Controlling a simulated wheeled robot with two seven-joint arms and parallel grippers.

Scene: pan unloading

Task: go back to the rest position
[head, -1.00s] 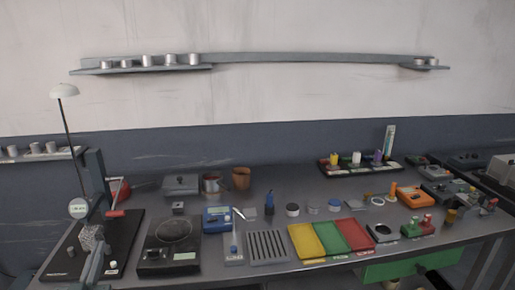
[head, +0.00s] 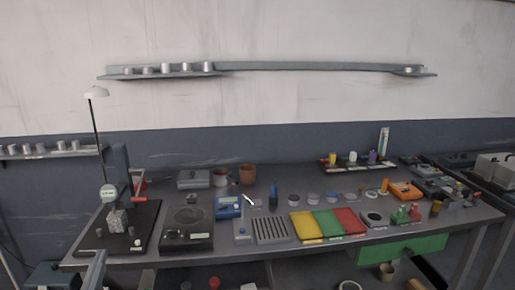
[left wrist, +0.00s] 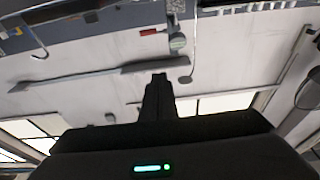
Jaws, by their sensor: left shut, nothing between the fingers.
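The black scale (head: 187,238) with a dark round pan (head: 187,216) stands on the bench, right of the gauge stand; nothing shows on the pan. My right gripper does not show.
The gauge stand (head: 150,215) with a grey block (head: 117,220) stands at the bench's left end. Yellow, green and red trays (head: 348,221) lie mid-bench. An open green drawer (head: 400,250) juts below the right side. A shelf (head: 300,66) runs along the wall.

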